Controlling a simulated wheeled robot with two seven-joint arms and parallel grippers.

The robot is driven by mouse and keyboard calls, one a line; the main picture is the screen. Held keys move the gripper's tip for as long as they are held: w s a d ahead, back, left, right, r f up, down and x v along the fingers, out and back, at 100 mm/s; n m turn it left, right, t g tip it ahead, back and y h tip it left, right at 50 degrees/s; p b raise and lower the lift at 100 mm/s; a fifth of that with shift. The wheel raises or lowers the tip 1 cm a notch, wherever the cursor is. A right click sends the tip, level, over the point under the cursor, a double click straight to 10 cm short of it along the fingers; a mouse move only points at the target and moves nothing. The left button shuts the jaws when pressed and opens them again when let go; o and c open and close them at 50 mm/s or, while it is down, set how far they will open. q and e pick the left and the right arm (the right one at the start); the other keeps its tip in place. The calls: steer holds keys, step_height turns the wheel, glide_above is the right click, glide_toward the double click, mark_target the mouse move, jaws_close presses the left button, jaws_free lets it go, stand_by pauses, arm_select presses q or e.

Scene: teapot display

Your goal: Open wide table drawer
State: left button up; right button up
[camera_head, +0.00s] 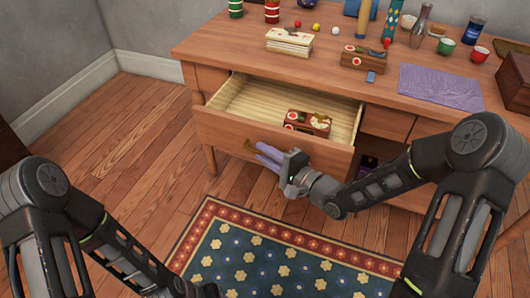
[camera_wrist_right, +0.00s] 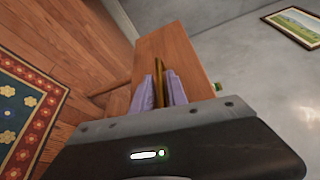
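The wide table drawer (camera_head: 222,128) is pulled well out of the wooden table, and its pale slatted inside shows in the head view. Its front also shows in the right wrist view (camera_wrist_right: 189,60). A brass handle (camera_head: 249,147) is on the drawer front. My right gripper (camera_head: 268,154), with purple fingers, is at this handle. In the right wrist view the handle (camera_wrist_right: 159,75) stands between the two fingers, which look closed on it.
A small decorated box (camera_head: 308,122) lies in the drawer. Balls, cups, a purple mat (camera_head: 440,86) and another decorated box (camera_head: 364,58) are on the tabletop. A small drawer (camera_head: 388,122) is beside the wide one. A patterned rug (camera_head: 270,262) lies on the floor below.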

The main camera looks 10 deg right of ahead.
steer(key=p+v, duration=0.1)
steer(key=v, duration=0.6)
steer(key=shift+s+d, duration=0.2)
steer(key=shift+s, duration=0.2)
stand_by(0.4)
